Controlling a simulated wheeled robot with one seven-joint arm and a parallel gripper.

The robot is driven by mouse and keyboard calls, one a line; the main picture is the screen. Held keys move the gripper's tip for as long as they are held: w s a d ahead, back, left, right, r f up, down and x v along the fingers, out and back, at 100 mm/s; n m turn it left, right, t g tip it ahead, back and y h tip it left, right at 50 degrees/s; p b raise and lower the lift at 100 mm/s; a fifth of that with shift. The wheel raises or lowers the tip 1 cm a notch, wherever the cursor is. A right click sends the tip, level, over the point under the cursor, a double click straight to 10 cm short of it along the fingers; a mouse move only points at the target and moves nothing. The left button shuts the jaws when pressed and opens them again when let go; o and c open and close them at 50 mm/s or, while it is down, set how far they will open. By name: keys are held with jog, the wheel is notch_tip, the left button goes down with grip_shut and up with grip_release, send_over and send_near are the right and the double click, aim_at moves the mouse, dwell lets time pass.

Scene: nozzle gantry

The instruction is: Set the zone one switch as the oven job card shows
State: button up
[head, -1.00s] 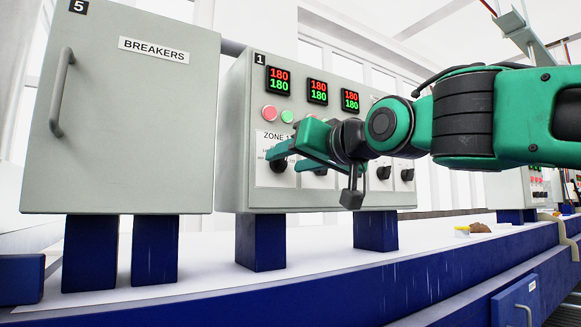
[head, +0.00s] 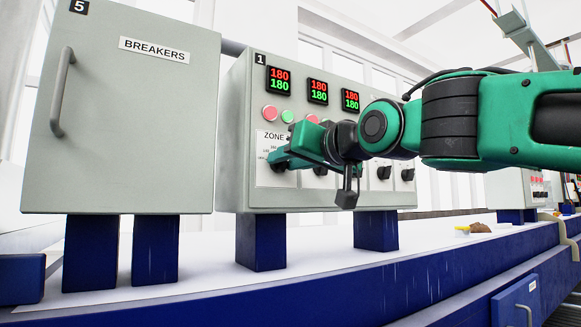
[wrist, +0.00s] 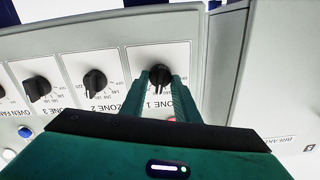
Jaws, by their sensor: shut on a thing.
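The zone one switch (wrist: 159,77) is a black rotary knob on a white label plate marked ZONE 1, which is upside down in the wrist view. My gripper (wrist: 161,84) has one finger on each side of this knob and is shut on it. In the head view my gripper (head: 275,160) reaches the lower left of the grey control box (head: 300,72) numbered 1. My fingers hide most of the knob there. The knob's pointer setting cannot be read clearly. I cannot make out an oven job card in either view.
The zone 2 knob (wrist: 95,80) and another knob (wrist: 37,88) sit close beside the gripped one. Red and green buttons and displays reading 180 (head: 279,80) are above. A BREAKERS cabinet (head: 120,140) with a bar handle stands at the left.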

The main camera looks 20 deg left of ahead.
jog(key=shift+w+d, duration=0.1)
jog(key=n, duration=1.1)
jog(key=shift+f, duration=0.2)
jog(key=shift+n, duration=0.3)
jog(key=o, duration=1)
jog(key=shift+r, duration=0.1)
